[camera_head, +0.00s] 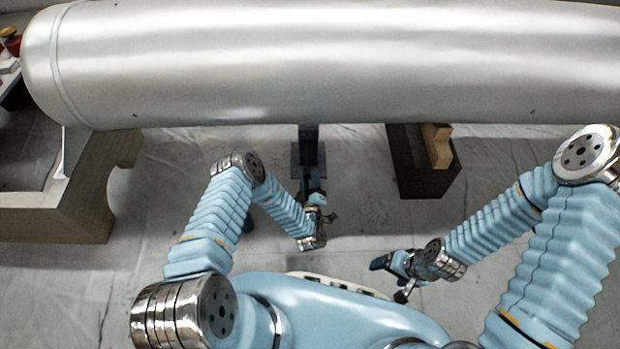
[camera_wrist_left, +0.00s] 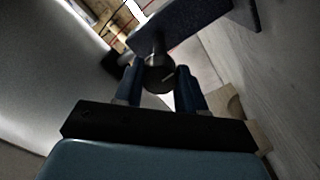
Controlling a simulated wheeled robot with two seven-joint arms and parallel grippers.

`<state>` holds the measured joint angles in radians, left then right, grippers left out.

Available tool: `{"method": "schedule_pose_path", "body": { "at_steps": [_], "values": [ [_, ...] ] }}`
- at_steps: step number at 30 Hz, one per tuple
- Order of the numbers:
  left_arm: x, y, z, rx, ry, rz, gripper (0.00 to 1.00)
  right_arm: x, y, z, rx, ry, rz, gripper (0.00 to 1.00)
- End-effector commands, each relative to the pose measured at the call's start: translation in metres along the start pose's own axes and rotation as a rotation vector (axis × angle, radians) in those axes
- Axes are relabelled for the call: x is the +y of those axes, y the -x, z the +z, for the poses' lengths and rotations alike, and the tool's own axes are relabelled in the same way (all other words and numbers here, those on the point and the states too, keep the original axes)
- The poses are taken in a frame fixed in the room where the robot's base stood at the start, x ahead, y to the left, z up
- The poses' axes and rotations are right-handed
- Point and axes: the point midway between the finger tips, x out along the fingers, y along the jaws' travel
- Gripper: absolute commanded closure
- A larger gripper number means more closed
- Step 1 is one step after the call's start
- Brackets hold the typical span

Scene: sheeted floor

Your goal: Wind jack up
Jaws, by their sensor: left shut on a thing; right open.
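The jack (camera_head: 308,150) is a dark blue upright post below the large silver cylinder (camera_head: 330,65). Its top is hidden behind the cylinder. My left gripper (camera_head: 317,198) is at the near side of the jack, low on it. In the left wrist view, the blue fingers of my left gripper (camera_wrist_left: 159,88) are shut on a dark round handle (camera_wrist_left: 158,77) of the jack. The jack's flat dark body (camera_wrist_left: 205,27) lies just beyond it. My right gripper (camera_head: 388,266) is open and empty, apart from the jack, to its right and nearer me.
A wooden cradle (camera_head: 85,212) stands at the left under the cylinder's end. A dark block (camera_head: 418,180) with a wooden piece (camera_head: 437,147) on it stands right of the jack. The sheeted floor (camera_head: 350,165) between the jack and dark block is clear.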

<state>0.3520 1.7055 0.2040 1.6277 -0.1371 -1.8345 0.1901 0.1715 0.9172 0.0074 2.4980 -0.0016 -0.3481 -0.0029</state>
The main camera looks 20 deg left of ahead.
Motion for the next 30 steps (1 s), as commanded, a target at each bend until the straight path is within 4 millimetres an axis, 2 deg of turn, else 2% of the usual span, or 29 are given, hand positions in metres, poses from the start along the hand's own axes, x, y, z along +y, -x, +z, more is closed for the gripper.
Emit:
{"method": "schedule_pose_path", "body": {
  "at_steps": [9, 22, 23, 27, 30],
  "values": [
    [-0.0006, 0.0018, 0.0022, -0.007, -0.08, -0.001, 0.91, -0.0004, 0.0016, -0.0001, 0.001, 0.0, 0.001, 0.16],
    [-0.001, 0.0019, 0.0025, -0.008, -0.087, -0.002, 0.91, -0.0003, 0.0016, -0.0002, 0.001, 0.0, 0.001, 0.16],
    [-0.001, 0.0019, 0.0025, -0.008, -0.087, -0.002, 0.58, -0.0004, 0.0016, -0.0001, 0.0, 0.0, 0.0, 0.16],
    [-0.0008, 0.0013, 0.0018, -0.005, -0.087, -0.001, 0.36, -0.0004, 0.0016, -0.0001, 0.0, 0.0, 0.0, 0.16],
    [-0.0007, 0.001, 0.0013, -0.004, -0.087, -0.001, 0.35, -0.0004, 0.0017, -0.0001, 0.0, 0.0, 0.0, 0.16]
  ]
}}
